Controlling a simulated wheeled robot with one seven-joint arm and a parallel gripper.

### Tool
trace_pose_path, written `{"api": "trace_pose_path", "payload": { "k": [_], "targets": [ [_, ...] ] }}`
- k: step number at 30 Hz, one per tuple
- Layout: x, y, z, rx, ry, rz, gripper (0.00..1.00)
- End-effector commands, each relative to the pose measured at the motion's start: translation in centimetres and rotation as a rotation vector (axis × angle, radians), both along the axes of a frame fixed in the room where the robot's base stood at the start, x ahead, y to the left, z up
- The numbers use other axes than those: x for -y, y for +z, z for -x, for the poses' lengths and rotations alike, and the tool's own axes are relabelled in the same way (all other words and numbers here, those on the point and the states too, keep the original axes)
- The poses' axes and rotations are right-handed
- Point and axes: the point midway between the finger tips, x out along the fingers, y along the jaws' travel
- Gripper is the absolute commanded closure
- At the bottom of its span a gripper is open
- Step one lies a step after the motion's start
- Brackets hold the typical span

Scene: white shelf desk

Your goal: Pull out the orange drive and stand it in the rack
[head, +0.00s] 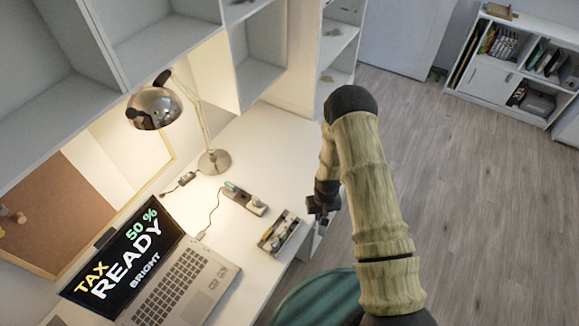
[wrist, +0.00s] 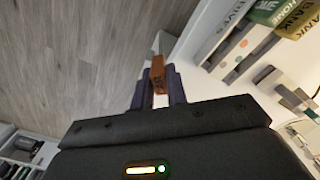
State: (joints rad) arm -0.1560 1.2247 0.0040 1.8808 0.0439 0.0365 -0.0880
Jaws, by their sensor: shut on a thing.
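The orange drive (wrist: 158,75) is held between the two dark fingers of my gripper (wrist: 158,90) in the wrist view. Its orange body shows between the fingertips, over a background of floor and the desk's edge. In the head view my gripper (head: 320,207) is at the right edge of the white desk, and I cannot make out the drive there. The rack (head: 280,232) is a small tray with dark slots on the desk, just left of my gripper.
A hub (head: 254,205) with a green stick and a cable lies behind the rack. An open laptop (head: 185,285) is on the near left, and a lamp (head: 214,161) stands at the back. White shelves (head: 262,70) rise behind the desk. A teal chair (head: 318,298) is below its front edge.

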Motion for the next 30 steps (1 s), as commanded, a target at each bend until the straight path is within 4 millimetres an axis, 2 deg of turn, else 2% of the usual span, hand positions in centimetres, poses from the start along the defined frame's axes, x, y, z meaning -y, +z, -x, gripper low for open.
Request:
{"api": "trace_pose_path", "payload": {
  "k": [1, 3, 6, 10, 15, 30],
  "targets": [
    [1.8, -2.7, 0.7, -0.006, -0.05, 0.002, 1.0],
    [3.8, -5.6, 1.5, -0.006, -0.107, 0.003, 1.0],
    [5.4, -9.0, 2.2, -0.002, -0.155, 0.005, 1.0],
    [6.5, -11.8, 2.7, -0.001, -0.187, 0.005, 1.0],
    [7.0, -13.2, 2.9, 0.002, -0.204, 0.005, 1.0],
    [6.9, -13.0, 3.0, 0.001, -0.2, 0.006, 1.0]
  ]
}}
